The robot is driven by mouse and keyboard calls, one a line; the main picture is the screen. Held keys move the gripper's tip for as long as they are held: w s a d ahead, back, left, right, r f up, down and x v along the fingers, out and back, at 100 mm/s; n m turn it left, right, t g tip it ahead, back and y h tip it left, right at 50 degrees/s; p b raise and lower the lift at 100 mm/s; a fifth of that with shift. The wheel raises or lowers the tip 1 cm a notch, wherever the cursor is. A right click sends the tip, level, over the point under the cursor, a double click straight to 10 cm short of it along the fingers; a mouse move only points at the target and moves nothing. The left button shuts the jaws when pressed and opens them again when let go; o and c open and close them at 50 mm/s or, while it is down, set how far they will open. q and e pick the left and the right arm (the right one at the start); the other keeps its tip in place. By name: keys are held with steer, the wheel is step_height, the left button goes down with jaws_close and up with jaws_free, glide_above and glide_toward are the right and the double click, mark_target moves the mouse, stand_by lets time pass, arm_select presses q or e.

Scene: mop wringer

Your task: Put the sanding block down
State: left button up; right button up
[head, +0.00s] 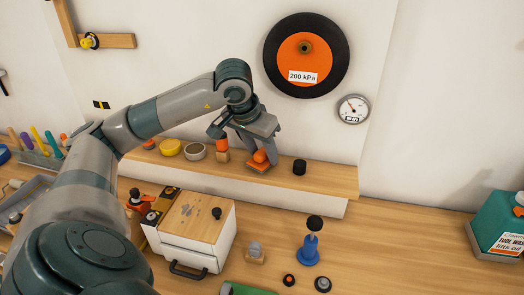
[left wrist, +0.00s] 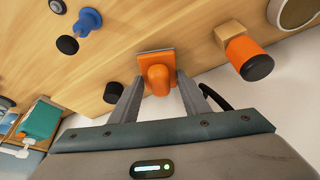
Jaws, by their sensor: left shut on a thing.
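The sanding block is an orange block with a rounded orange knob (head: 260,156). It is at the raised wooden shelf (head: 325,180) along the wall, right of its middle. In the left wrist view the block (left wrist: 155,80) sits between the two grey fingers, knob towards me. My left gripper (head: 257,146) is above the block, shut on its knob. The block looks level and very near the shelf top; I cannot tell whether it touches. My right gripper is not in view.
On the shelf, an orange-and-wood item with a black end (left wrist: 248,58) stands left of the block, and a black knob (head: 299,167) stands right. A wooden-topped box (head: 198,218) and blue stand (head: 310,250) are on the bench below. The shelf's right end is clear.

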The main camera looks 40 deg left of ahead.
arm_select(q)
steer(key=shift+f, duration=0.35)
steer(key=shift+f, duration=0.15)
steer(key=shift+f, duration=0.1)
steer(key=o, duration=1.1)
